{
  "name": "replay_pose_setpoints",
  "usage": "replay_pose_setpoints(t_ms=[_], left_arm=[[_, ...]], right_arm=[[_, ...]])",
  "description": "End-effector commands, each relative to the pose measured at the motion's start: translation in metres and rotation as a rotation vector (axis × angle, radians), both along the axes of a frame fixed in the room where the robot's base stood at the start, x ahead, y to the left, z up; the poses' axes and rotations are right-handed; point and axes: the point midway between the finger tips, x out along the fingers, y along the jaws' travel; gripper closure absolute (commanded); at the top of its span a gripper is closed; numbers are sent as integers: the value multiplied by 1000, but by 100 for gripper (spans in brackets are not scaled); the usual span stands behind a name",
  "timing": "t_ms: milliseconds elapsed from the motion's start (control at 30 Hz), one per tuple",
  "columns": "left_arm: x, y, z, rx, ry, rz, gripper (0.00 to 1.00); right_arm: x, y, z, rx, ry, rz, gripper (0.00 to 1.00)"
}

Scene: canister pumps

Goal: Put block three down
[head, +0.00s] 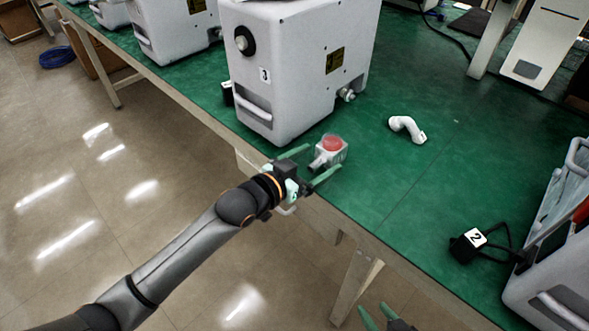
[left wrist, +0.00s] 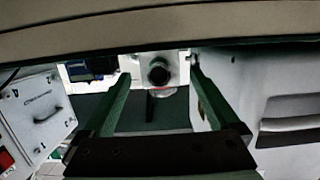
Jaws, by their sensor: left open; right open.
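My left gripper (head: 322,160) is open at the front edge of the green table. Its green fingers stand either side of a small whitish fitting with a red top (head: 331,148). The left wrist view shows the fitting's dark round opening (left wrist: 159,74) between the spread fingers (left wrist: 160,85); neither finger visibly grips it. A small black block (head: 227,92) stands against the left side of the white canister pump labelled 3 (head: 300,70); I cannot read its label. My right gripper (head: 382,318) is open and empty at the bottom edge, partly cut off.
A black block labelled 2 (head: 468,244) with a cable lies at the right beside another machine (head: 560,270). A white elbow pipe (head: 407,128) lies on the green table (head: 400,190). The table's middle is mostly clear. More pumps stand at the upper left.

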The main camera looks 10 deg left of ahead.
Motion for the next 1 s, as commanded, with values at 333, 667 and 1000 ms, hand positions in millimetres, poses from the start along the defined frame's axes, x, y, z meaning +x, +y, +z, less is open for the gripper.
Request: replay_pose_setpoints(t_ms=[333,667,1000], left_arm=[[-54,40,14,2,2,1,5],[-70,50,16,-1,6,3,5],[-139,74,-97,35,256,174,5]], right_arm=[[1,2,9,3,1,2,50],[1,4,7,7,7,1,50],[2,4,8,7,4,1,50]])
